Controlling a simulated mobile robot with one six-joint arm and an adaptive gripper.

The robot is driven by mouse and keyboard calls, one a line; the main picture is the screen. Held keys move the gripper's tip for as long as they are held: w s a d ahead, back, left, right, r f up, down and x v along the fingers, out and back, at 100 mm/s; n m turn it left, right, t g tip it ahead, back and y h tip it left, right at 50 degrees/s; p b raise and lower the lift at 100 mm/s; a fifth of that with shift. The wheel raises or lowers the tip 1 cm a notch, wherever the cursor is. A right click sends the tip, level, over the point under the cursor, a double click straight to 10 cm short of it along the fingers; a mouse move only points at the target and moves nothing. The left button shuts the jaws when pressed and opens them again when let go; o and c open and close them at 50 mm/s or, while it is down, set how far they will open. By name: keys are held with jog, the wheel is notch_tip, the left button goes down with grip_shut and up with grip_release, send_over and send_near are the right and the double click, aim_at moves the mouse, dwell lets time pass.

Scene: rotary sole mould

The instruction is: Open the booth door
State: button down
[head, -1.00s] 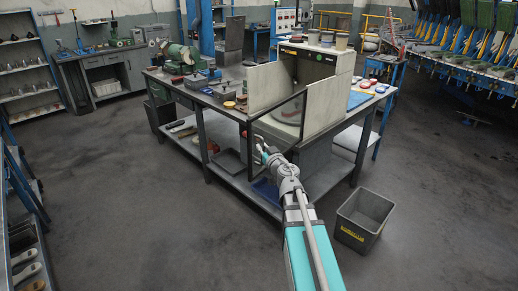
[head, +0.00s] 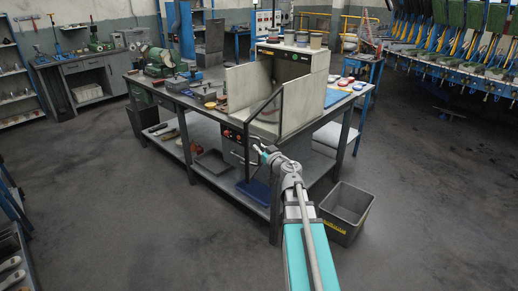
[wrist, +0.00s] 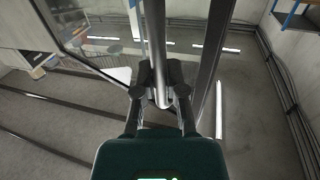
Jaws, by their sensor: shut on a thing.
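The booth (head: 240,90) stands on the workbench, with pale side panels and a dark-framed, see-through door (head: 265,105) at its front. The door stands partly open, its free edge swung out from the left panel and its other edge by the right panel. My gripper (head: 260,149) is at the door's free edge, low down. In the wrist view, my gripper (wrist: 160,88) is shut on the upright metal bar handle (wrist: 156,35), one finger on each side. The dark door frame (wrist: 212,45) runs just right of the handle. The handle is too small to make out in the head view.
The workbench (head: 190,103) carries a green machine (head: 158,62) and small tools left of the booth. A grey bin (head: 345,210) stands on the floor right of my arm. The floor (head: 130,220) at left is clear.

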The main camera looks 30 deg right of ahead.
jog(key=shift+d, duration=0.15)
jog(key=c, duration=0.7)
grip_release()
jog(key=shift+s, duration=0.15)
jog(key=shift+s+d, duration=0.15)
jog(key=shift+s, duration=1.7)
jog(key=shift+s+d, duration=0.1)
jog(key=shift+s, duration=1.7)
jog(key=shift+w+r, duration=0.1)
